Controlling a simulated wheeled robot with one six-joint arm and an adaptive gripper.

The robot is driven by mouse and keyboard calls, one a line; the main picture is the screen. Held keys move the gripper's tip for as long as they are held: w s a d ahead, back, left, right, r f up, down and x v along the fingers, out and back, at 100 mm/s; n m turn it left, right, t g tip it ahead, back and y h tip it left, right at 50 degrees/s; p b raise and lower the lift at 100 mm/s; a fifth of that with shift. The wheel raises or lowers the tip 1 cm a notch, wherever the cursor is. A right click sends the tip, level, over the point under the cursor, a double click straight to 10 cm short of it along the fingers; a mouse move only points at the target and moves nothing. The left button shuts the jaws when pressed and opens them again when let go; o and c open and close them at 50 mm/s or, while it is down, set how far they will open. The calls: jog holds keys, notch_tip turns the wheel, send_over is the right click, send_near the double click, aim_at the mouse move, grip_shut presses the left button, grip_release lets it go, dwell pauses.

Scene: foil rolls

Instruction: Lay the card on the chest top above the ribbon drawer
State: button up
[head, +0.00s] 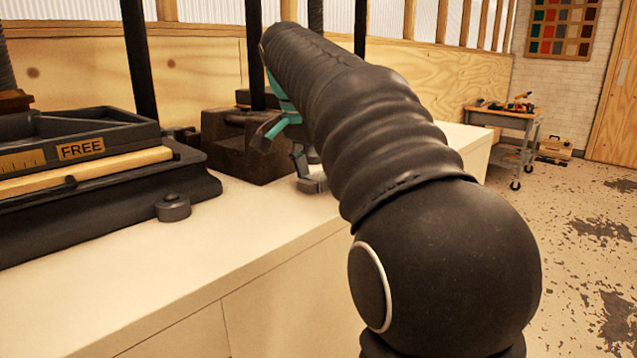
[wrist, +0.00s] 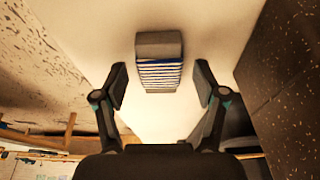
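My gripper (wrist: 160,84) is open in the wrist view, its two dark fingers apart with nothing held between them. I cannot tell whether the striped part is a stack of cards. In the head view my arm covers most of the gripper; teal and grey parts of it show beside the arm. No chest or ribbon drawer can be made out.
A dark press-like machine with a "FREE" label (head: 81,149) stands on the counter (head: 262,215) at left. A dark brown block (head: 230,140) stands behind the gripper. The counter front is clear. A tool cart (head: 505,125) stands far right on the worn floor.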

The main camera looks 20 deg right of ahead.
aim_at(320, 177)
jog(key=c, duration=0.9)
jog(key=shift+r, duration=0.45)
jog(key=shift+c, duration=0.2)
jog(key=r, duration=0.1)
jog(key=r+p, duration=0.1)
jog(key=r, duration=0.2)
jog(key=shift+s+d, duration=0.1)
jog(key=shift+d, duration=0.15)
jog(key=s+d+r+p, duration=0.1)
jog(key=s+d+r, duration=0.4)
jog(key=d, duration=0.4)
jog(key=shift+s+d+r+p, duration=0.25)
jog(key=shift+d+r+p, duration=0.1)
jog(key=shift+r, duration=0.2)
